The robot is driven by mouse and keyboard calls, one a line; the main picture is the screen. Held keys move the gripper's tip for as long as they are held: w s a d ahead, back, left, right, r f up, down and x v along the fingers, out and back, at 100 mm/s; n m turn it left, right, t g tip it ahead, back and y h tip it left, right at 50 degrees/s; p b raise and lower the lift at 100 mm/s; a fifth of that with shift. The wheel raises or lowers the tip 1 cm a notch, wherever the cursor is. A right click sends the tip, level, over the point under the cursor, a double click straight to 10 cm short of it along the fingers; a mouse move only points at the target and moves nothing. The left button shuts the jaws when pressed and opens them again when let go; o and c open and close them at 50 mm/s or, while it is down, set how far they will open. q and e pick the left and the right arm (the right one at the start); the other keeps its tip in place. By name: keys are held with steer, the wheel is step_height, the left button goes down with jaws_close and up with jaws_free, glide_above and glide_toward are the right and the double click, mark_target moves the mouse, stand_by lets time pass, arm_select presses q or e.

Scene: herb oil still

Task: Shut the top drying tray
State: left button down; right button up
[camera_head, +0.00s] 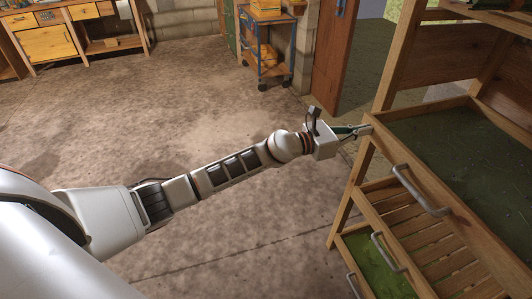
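A wooden rack with trays stands at the right. Its top tray (403,127) has a wooden rim, a dark green bed and a bent metal handle (423,190) on the front. Below it, a slatted tray (408,217) juts out, with its own metal handle (388,251). I cannot tell how far the top tray is drawn out. My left gripper (353,131) is at the rack's near-left upper corner, close to the rim's end and away from the top handle. Its fingers are small and partly unclear, so opening and contact cannot be told. My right gripper is not in view.
A lower tray with bright green contents (368,268) also juts out under the slatted one. A blue wheeled cart (270,62) stands at the back beside a brown door (340,60). A wooden workbench (75,35) is at the far left. The floor between is clear.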

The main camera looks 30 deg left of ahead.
mark_target(381, 125)
arm_select(q)
steer(key=x, duration=0.2)
steer(key=b+x, duration=0.1)
steer(key=x, duration=0.3)
steer(key=shift+f, duration=0.3)
steer(key=shift+w+d+r, duration=0.15)
steer(key=shift+w+d, duration=0.05)
steer(key=shift+r, duration=0.1)
steer(key=shift+a+r, duration=0.1)
